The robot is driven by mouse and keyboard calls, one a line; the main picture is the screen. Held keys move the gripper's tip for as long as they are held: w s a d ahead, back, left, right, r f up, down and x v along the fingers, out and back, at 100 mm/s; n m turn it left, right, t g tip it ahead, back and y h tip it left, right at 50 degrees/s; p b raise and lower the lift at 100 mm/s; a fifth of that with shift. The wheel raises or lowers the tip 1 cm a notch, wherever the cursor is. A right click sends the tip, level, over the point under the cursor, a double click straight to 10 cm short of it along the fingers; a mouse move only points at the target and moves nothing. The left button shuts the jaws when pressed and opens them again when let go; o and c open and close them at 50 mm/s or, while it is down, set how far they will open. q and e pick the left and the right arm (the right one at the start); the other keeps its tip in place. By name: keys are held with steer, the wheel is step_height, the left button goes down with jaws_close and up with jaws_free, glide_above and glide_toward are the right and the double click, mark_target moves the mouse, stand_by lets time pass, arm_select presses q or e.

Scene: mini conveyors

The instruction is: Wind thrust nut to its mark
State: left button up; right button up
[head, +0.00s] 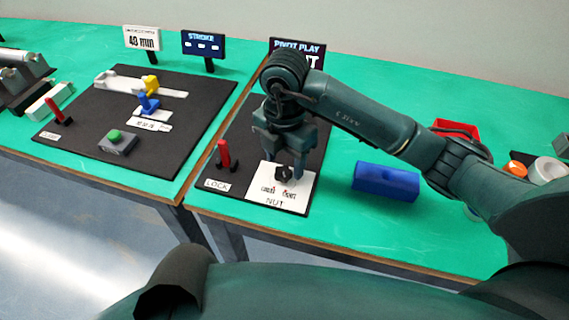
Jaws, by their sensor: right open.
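The thrust nut (284,174) is a small dark knob on a white plate (262,196) printed NUT, near the front of the right black board. A small red mark (285,191) shows on the plate just in front of it. My right gripper (284,163) points down over the nut with its fingers open. One finger reaches down beside the nut's right side; I cannot tell if it touches. The sign PIVOT PLAY (297,47) stands behind, its lower part covered by my right arm. My left gripper is not in view.
A red lever (224,154) marked LOCK stands left of the nut plate. A blue block (386,181) lies on the green table to the right. The left black board (180,146) holds a green button (115,135) and a blue and yellow fixture (149,97).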

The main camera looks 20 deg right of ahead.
steer(key=shift+f, duration=0.9)
steer(key=c, duration=1)
steer(key=shift+o, duration=0.2)
